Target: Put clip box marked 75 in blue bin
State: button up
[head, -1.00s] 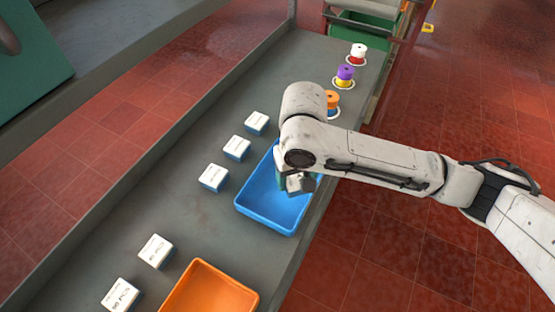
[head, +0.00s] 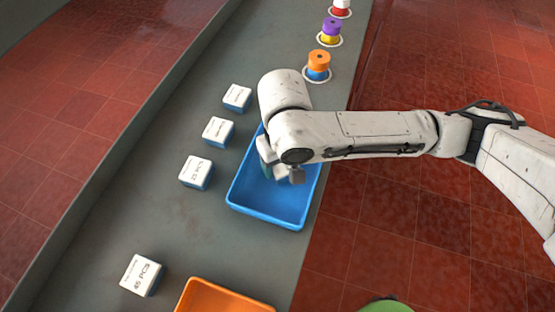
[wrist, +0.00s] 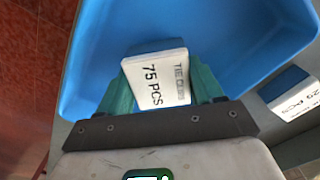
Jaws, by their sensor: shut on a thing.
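The clip box marked 75 PCS (wrist: 157,84) is white on top and sits between the green fingers of my gripper (wrist: 160,92) in the wrist view. My gripper is shut on it. The blue bin (wrist: 215,27) lies behind and below the box in that view. In the head view the blue bin (head: 262,208) stands on the grey bench, and my gripper (head: 275,173) is over its inside. The held box is mostly hidden there by my arm. I cannot tell whether it touches the bin floor.
Several other white-and-blue boxes stand left of the bin, one marked 25 PCS (head: 196,172) and one marked 45 PCS (head: 142,274). An orange bin (head: 225,297) is at the front. Coloured spools (head: 318,65) stand on the bench's right side.

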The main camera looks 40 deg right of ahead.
jog(key=shift+w+f, duration=0.1)
jog(key=shift+f, duration=0.15)
jog(key=shift+r, duration=0.1)
jog(key=shift+f, duration=0.25)
jog(key=o, duration=1.1)
jog(key=shift+c, duration=0.2)
notch_tip(320, 180, up, 12)
jog(key=p, duration=0.1)
jog(key=shift+r, duration=0.2)
